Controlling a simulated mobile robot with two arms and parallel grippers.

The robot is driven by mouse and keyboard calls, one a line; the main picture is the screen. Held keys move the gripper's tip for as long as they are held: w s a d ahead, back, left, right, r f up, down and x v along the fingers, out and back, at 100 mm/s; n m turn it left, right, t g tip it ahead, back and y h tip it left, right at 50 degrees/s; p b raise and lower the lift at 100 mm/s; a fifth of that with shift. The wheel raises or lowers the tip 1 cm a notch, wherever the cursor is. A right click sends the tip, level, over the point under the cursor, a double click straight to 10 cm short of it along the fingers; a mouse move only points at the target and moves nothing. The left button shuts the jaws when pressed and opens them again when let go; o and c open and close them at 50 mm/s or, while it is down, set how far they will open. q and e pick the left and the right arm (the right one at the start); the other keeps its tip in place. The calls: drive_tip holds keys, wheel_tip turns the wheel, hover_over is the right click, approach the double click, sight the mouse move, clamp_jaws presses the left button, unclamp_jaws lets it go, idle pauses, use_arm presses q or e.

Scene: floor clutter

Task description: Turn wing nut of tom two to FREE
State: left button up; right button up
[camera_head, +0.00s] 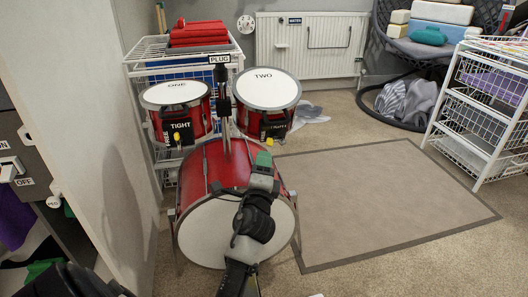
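Tom two (267,90) is a red drum with a white head marked TWO, at the right of the drum kit. On its front is a black label (278,128), partly readable and seeming to say TIGHT. A small yellow piece, perhaps its wing nut (269,141), shows just below, close above my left gripper and partly hidden. My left gripper (264,160), grey with a green part, points up in front of the bass drum, just below tom two. Its fingers are too small to tell open from shut, or whether they touch the nut. My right gripper is not in view.
Tom one (176,94), with a TIGHT label and yellow wing nut (177,137), stands left. The red bass drum (207,232) is behind my arm. A wire rack (147,50) stands behind; a wall (90,120) is close left. The grey mat (390,200) at right is clear.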

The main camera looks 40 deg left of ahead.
use_arm(q)
drive_tip(key=shift+b+v, duration=0.3)
drive_tip(key=shift+v, duration=1.8)
